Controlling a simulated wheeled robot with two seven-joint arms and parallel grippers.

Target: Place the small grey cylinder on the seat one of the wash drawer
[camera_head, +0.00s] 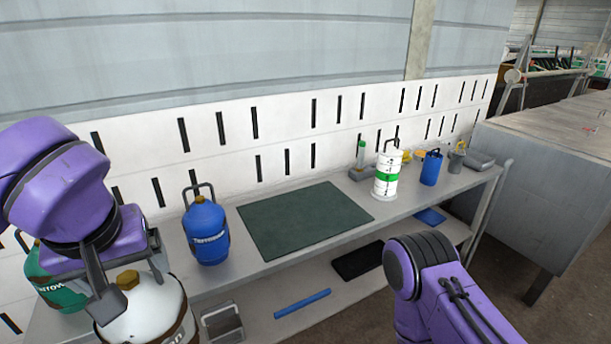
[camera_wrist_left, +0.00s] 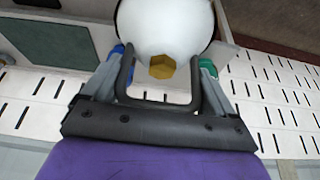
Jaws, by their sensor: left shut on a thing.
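My left gripper (camera_head: 128,277) is at the lower left of the head view, shut on a white-topped cylinder (camera_head: 143,306) with a brown lower part and partly visible lettering. In the left wrist view the cylinder (camera_wrist_left: 165,25) shows its round white top and brass valve, with the dark handle between my left gripper's fingers (camera_wrist_left: 158,90). Its lower part is cut off. A small grey container (camera_head: 457,161) stands at the bench's far right; I cannot tell if it is a cylinder. I cannot make out a wash drawer. My right gripper is out of view.
A blue cylinder (camera_head: 206,230) and a green one (camera_head: 58,286) stand near my left gripper on the bench (camera_head: 345,228). A dark green mat (camera_head: 300,219) lies bare. A grey cabinet (camera_head: 535,185) adjoins.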

